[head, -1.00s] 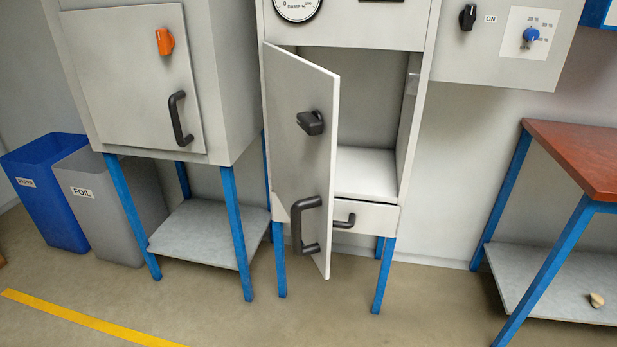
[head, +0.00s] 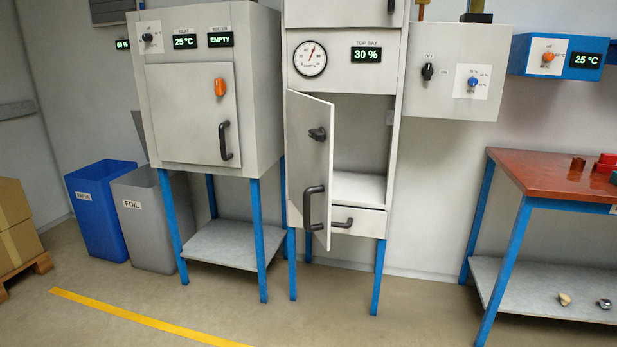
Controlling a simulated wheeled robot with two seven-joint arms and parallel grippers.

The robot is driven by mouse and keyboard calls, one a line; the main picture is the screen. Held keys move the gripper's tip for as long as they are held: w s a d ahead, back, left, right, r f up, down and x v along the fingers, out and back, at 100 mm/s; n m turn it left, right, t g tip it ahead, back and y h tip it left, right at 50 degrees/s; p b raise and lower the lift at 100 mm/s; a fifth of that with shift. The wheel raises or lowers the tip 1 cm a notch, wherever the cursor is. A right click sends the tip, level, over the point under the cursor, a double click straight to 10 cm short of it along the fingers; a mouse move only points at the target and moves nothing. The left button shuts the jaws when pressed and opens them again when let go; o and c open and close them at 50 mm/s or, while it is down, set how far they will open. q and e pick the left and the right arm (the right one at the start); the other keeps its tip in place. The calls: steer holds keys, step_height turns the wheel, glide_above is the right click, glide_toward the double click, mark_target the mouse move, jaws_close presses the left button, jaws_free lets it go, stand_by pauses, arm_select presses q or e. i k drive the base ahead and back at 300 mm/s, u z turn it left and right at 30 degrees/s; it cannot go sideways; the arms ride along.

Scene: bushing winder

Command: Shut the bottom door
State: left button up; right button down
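The bottom door (head: 309,165) is a light grey panel hinged on the left side of the tall middle cabinet (head: 397,150). It stands open, swung out toward me, and part of the empty compartment (head: 360,145) shows to its right. The door carries a dark latch knob (head: 318,134) near its upper right and a dark bar handle (head: 309,208) lower down. A drawer (head: 367,221) with a dark handle sits below the compartment, partly hidden by the door. Neither of my grippers is in view.
A closed grey oven cabinet (head: 196,110) on blue legs stands to the left. Blue (head: 98,210) and grey (head: 146,225) bins are beside it. A red-topped bench (head: 545,172) stands at the right. The floor (head: 330,320) in front is clear, with a yellow line (head: 140,316).

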mark_target(310, 161)
steer(key=u, duration=0.55)
steer(key=i, duration=1.3)
steer(key=z, duration=0.1)
